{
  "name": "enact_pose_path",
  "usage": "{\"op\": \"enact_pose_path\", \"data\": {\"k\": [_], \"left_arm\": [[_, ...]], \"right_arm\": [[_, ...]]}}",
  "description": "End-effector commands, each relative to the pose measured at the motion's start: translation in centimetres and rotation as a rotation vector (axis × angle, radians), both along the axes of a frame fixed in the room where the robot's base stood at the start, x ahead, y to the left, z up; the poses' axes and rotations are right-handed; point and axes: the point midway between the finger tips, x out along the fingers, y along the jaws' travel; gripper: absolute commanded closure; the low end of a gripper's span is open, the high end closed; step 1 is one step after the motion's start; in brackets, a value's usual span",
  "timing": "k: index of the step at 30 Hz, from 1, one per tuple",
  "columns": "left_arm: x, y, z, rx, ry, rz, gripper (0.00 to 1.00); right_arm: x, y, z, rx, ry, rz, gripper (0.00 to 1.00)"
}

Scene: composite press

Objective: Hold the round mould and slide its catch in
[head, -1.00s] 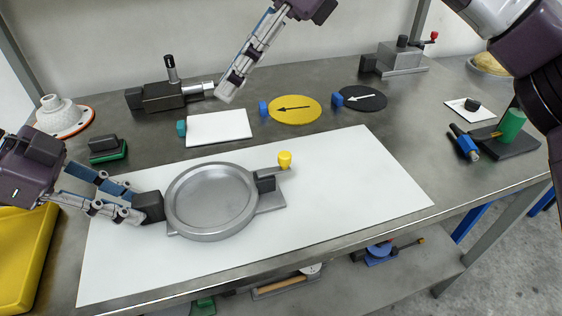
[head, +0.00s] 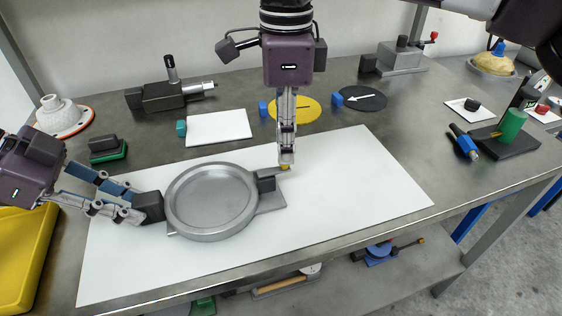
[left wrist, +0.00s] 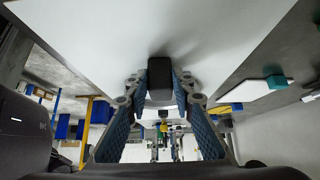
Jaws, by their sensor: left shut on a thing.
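The round grey mould (head: 211,200) lies flat on the white mat, with a dark grip block (head: 150,206) on its left. A dark catch housing (head: 265,182) stands at its right edge. My left gripper (head: 138,211) is shut on the grip block, which also shows between the blue-padded fingers in the left wrist view (left wrist: 160,78). My right gripper (head: 286,160) points down from above at the catch's yellow knob (head: 285,167). Its fingertips cover most of the knob. The fingers are seen edge-on, so I cannot tell whether they are closed on it.
The white mat (head: 350,185) is clear to the right of the mould. Behind it are a white plate (head: 218,126), a yellow disc (head: 308,108) and a black disc (head: 366,98). A yellow tray (head: 22,255) sits at the left, and a green cylinder fixture (head: 510,128) at the right.

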Motion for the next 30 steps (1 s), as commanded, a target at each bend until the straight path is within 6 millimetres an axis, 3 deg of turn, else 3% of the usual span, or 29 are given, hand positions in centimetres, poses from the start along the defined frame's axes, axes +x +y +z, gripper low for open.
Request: {"op": "enact_pose_path", "data": {"k": [6,17,25,30], "left_arm": [[0.0,0.0,0.0,-0.001,0.0,0.0,1.0],[0.0,0.0,0.0,0.0,0.0,0.0,1.0],[0.0,0.0,0.0,0.0,0.0,0.0,1.0],[0.0,0.0,0.0,0.0,0.0,0.0,1.0]], "right_arm": [[0.0,0.0,-1.9,0.002,0.002,-0.001,0.72],[0.0,0.0,-2.3,0.002,0.001,-0.001,0.72],[0.0,0.0,-2.3,0.002,0.001,-0.001,1.0],[0.0,0.1,-2.2,0.002,0.001,0.0,1.0]]}}
